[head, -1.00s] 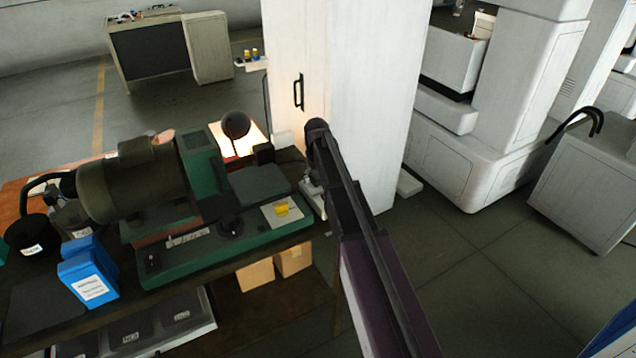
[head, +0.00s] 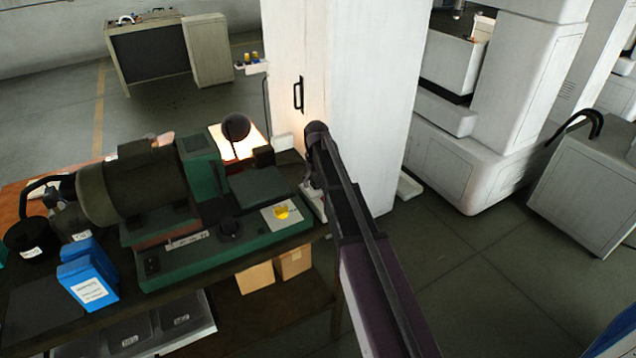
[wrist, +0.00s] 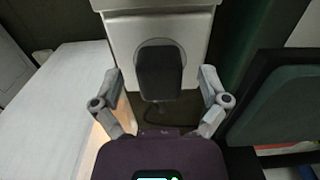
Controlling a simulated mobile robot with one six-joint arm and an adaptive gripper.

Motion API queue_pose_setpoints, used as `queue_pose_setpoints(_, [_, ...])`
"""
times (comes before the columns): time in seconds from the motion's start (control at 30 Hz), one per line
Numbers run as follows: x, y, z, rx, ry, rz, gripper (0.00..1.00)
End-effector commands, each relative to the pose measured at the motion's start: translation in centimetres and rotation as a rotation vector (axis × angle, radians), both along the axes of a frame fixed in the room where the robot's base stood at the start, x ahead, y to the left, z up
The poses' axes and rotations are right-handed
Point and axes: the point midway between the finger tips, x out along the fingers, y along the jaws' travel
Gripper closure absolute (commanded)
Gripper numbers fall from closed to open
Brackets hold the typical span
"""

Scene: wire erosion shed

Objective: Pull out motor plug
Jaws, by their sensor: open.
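The motor plug (wrist: 160,72) is a dark, rounded block in the wrist view. It sits against a round grey seat on the front of a pale socket box (wrist: 192,28). A dark cable hangs below the plug. My gripper (wrist: 161,78) is open, with one finger to the left of the plug and one to the right. Gaps show between the plug and both fingers, and neither visibly touches it. In the head view my gripper (head: 313,178) is by the right end of the bench, beside the white cabinet, and my arm hides the plug.
A green grinding machine (head: 215,258) with a large motor (head: 125,188) fills the bench left of my arm. A blue box (head: 88,275) stands at the bench front. The tall white cabinet (head: 365,100) rises close behind my gripper. Open floor (head: 475,285) lies to the right.

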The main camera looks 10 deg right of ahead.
Motion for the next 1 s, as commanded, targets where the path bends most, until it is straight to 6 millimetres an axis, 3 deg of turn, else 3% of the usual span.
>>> queue_pose_setpoints(0.13, [0.01, 0.0, 0.0, 0.0, 0.0, 0.0, 0.06])
queue_pose_setpoints(0.17, [0.01, 0.0, 0.0, 0.0, 0.0, 0.0, 0.12])
queue_pose_setpoints(0.47, [0.0, 0.01, 0.0, 0.0, 0.0, 0.0, 1.0])
queue_pose_setpoints(1.0, [0.0, 0.0, 0.97, 0.0, 0.0, 0.0, 1.0])
